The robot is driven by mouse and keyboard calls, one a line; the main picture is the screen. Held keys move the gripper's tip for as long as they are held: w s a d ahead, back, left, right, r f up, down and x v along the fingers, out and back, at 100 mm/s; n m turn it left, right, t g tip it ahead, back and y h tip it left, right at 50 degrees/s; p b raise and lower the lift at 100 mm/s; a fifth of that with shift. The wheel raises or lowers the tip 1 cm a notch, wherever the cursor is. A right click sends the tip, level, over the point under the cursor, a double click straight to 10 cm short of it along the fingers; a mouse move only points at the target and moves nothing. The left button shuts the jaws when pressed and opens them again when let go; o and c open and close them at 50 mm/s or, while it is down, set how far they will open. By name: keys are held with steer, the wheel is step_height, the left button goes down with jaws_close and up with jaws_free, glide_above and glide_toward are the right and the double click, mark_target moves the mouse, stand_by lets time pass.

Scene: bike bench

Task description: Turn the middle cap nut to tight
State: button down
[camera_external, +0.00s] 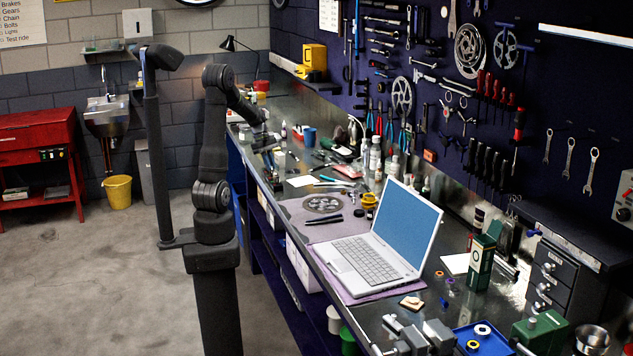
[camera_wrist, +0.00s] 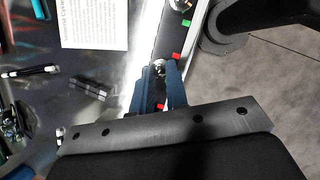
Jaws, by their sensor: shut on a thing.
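My gripper (camera_wrist: 158,72) has its two blue fingers closed around a small shiny cap nut (camera_wrist: 159,66) on a dark bar (camera_wrist: 166,46) in the wrist view. The fingers hide most of this nut. A second shiny cap nut (camera_wrist: 181,5) sits further up the bar, at the top edge of the view. A green mark (camera_wrist: 186,22) and a red mark (camera_wrist: 176,56) lie along the bar, and another red mark (camera_wrist: 161,107) shows between the fingers. In the external view my gripper (camera_external: 268,146) is low over the far part of the bench; the nuts are too small to tell there.
A printed white sheet (camera_wrist: 95,22), a black-and-white pen-like tool (camera_wrist: 30,72) and a small dark block (camera_wrist: 88,87) lie left of the bar. The bench edge and grey floor (camera_wrist: 275,75) are to its right. A laptop (camera_external: 385,240) stands nearer along the bench.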

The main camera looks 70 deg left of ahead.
steer(key=shift+m, duration=0.3)
steer(key=m+g, duration=0.1)
steer(key=m, duration=0.1)
steer(key=m+g, duration=0.1)
steer(key=m, duration=0.1)
steer(key=shift+w+m, duration=0.2)
steer(key=shift+m, duration=0.1)
steer(key=shift+w+m+g, duration=0.1)
steer(key=shift+m+g, duration=0.4)
steer(key=shift+m, duration=0.75)
steer(key=shift+w+m+g, duration=0.1)
steer(key=shift+m+g, duration=0.4)
steer(key=shift+m, duration=0.75)
steer(key=c, duration=1.4)
jaws_free()
steer(key=shift+c, duration=0.2)
steer(key=v, duration=1.7)
steer(key=shift+a+r, duration=0.2)
